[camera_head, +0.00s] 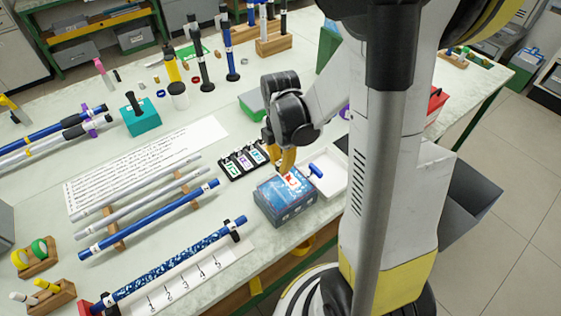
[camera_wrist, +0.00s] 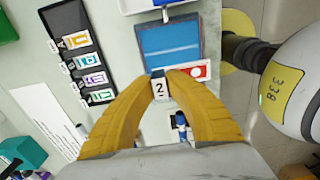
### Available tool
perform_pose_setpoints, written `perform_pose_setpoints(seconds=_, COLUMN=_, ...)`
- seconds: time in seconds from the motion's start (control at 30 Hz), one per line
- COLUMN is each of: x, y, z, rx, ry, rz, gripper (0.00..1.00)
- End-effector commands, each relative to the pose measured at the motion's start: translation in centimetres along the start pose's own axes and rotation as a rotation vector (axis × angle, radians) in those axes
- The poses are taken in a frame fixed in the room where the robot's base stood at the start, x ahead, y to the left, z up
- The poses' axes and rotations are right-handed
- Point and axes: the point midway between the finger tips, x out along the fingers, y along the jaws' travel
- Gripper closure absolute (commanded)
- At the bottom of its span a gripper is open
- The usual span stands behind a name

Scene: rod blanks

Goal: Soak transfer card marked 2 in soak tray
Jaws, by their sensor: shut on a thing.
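My gripper (camera_wrist: 161,73) has its yellow fingers shut on a white tab marked 2 (camera_wrist: 159,88), the transfer card's tab. A white panel with a red mark (camera_wrist: 196,72) shows just right of the fingertips, and likely belongs to this card. The soak tray (camera_wrist: 170,42) is a blue box with a blue surface inside its rim. It stands directly beyond the fingertips in the wrist view. In the head view, my gripper (camera_head: 284,166) is over the far edge of the soak tray (camera_head: 283,206), with the red mark by it. I cannot tell whether the card touches the water.
A black rack (camera_wrist: 62,28) with several coloured cards stands left of the tray. A white tray (camera_head: 334,184) and a small blue-handled tool (camera_head: 315,170) lie close on the right. Blue and silver rods (camera_head: 150,222) lie on stands to the left.

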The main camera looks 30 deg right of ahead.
Motion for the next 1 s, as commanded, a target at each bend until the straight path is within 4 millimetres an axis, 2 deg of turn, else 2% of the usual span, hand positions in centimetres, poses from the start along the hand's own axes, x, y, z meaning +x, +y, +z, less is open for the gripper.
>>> perform_pose_setpoints(seconds=0.03, x=0.9, y=0.0, z=0.0, rx=0.0, ry=0.0, rz=0.0, gripper=1.0)
perform_pose_setpoints(seconds=0.6, x=6.5, y=0.1, z=0.0, rx=0.0, ry=0.0, rz=0.0, gripper=1.0)
perform_pose_setpoints(seconds=0.8, x=7.5, y=0.1, z=0.0, rx=0.0, ry=0.0, rz=0.001, gripper=1.0)
perform_pose_setpoints(seconds=1.0, x=7.5, y=0.1, z=0.0, rx=0.0, ry=0.0, rz=0.001, gripper=1.0)
